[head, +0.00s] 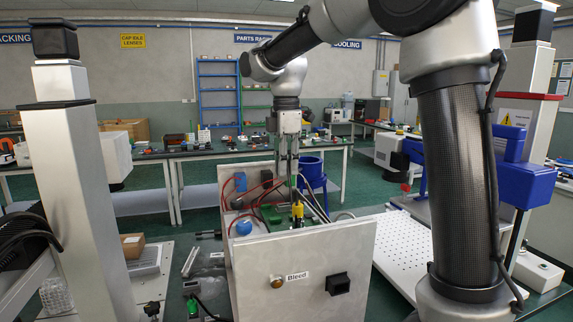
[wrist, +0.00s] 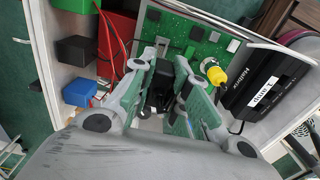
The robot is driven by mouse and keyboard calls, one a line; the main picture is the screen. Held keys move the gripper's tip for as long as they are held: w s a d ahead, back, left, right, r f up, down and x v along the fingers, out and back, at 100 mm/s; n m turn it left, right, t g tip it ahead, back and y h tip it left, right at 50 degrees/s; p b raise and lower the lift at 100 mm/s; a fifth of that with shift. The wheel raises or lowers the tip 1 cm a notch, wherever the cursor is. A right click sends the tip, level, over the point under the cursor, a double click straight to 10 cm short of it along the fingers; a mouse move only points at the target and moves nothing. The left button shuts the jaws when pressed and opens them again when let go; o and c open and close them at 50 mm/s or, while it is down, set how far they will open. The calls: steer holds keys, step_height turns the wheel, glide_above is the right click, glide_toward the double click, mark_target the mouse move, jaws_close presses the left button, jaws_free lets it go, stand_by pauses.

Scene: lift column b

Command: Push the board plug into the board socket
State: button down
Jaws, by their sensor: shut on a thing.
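My gripper (wrist: 165,100) is shut on a black block, which looks like the board plug (wrist: 160,92), inside an open grey cabinet (head: 300,275). In the head view my gripper (head: 290,172) points down into the cabinet from above. The green circuit board (wrist: 180,24) lies beyond the fingertips in the wrist view and carries several small dark and grey parts. Which of these is the board socket I cannot tell; the fingers and plug may hide it. Whether the plug touches the board cannot be seen.
A yellow part (wrist: 216,75) stands close right of the fingers. A black box labelled "Pump" (wrist: 265,85) lies right of it. Red wires (wrist: 107,32) and red, green and blue blocks (wrist: 79,93) line the left. The cabinet's front panel carries a "Bleed" label (head: 297,275).

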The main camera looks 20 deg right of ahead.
steer(key=shift+f, duration=2.8)
steer(key=shift+f, duration=0.1)
steer(key=shift+f, duration=0.5)
steer(key=shift+f, duration=0.7)
steer(key=c, duration=1.3)
jaws_free()
step_height(320, 180, up, 12)
